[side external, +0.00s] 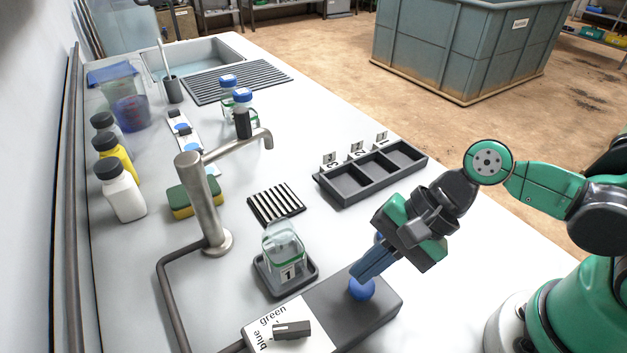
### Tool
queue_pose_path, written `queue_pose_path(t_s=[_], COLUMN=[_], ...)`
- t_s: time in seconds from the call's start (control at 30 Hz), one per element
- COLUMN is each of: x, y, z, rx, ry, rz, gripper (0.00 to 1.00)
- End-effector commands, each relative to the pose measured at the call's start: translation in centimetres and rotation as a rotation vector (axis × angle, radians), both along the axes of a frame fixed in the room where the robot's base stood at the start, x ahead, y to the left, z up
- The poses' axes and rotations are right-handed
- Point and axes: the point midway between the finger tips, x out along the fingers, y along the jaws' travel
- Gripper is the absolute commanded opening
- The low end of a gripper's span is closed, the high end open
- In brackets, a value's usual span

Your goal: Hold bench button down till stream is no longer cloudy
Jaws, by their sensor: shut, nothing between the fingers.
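The bench button is a round blue knob (361,290) on a dark box (335,310) at the front of the bench. My gripper (362,277) is shut and empty, tilted down, its fingertips at the top of the blue knob. They appear to touch it; I cannot tell how far it is pressed. The box's white end carries the words "green" and "blue" and a small dark lever (292,330). A metal tap (203,200) stands to the left, its spout ending above the bench near a slotted drain (277,204). I can make out no stream below the spout.
A clear jar (284,247) labelled 1 sits in a small black tray between tap and box. A black three-compartment tray (372,172) with numbered tags lies behind my gripper. A sponge (194,196), several bottles (120,190) and a sink (190,62) are further left and back.

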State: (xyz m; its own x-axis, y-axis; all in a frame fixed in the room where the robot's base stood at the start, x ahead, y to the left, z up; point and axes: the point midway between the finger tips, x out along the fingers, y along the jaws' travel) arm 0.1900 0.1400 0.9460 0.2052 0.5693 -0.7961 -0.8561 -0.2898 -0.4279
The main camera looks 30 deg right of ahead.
Motion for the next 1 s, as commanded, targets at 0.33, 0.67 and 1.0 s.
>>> queue_pose_path(t_s=[0.33,0.67,1.0], x=[0.04,0.01,0.00], y=[0.02,0.00,0.01], z=[-0.33,-0.83,-0.82], rx=[0.000,0.000,0.000], ry=[0.000,0.000,0.000], rz=[0.000,0.000,0.000], gripper=[0.00,0.00,0.00])
